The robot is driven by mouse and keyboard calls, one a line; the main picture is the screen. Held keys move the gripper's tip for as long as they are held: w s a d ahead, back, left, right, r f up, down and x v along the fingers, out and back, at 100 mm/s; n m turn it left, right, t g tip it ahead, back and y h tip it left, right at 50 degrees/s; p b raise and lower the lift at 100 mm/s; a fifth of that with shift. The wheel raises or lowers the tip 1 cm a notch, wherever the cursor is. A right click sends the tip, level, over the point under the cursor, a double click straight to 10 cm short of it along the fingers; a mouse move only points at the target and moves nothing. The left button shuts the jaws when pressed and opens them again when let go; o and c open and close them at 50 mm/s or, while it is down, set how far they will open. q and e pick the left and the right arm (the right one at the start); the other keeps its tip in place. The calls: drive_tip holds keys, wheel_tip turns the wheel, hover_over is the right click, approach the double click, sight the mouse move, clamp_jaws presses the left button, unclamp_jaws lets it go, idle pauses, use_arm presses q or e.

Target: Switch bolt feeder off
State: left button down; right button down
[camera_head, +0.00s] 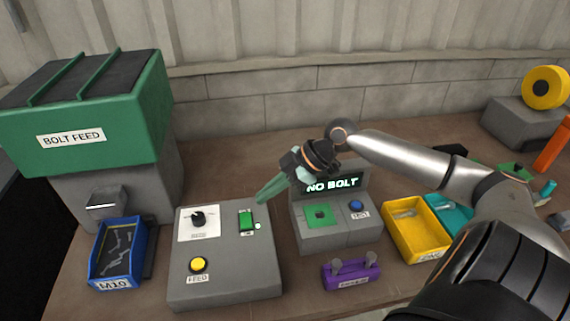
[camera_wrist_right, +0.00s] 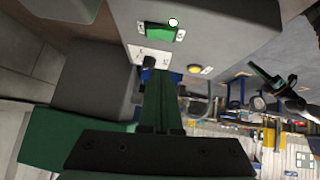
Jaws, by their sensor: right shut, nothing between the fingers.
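The bolt feeder (camera_head: 158,110) is a green hopper labelled "BOLT FEED" on a grey body at the left. Its grey control box (camera_head: 225,278) carries a green switch (camera_head: 247,220), a black knob (camera_head: 198,218) and a yellow "FEED" button (camera_head: 198,265). The switch also shows in the right wrist view (camera_wrist_right: 160,33), with a small white dot (camera_wrist_right: 173,21) at its edge. I cannot tell which way the switch is set. My right gripper (camera_head: 260,198) is shut and empty, its green fingertips just above and right of the switch, apparently apart from it. My left gripper is not in view.
Right of the box stands a grey tester (camera_head: 345,237) reading "NO BOLT", under my right arm. A blue bin (camera_head: 103,282) of bolts sits left. A purple holder (camera_head: 340,277) and a yellow tray (camera_head: 392,229) lie right. Wall blocks close the back.

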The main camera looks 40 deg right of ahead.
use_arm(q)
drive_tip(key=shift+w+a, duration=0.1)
use_arm(e)
drive_tip(key=shift+v, duration=2.7)
drive_tip(key=shift+w, duration=0.1)
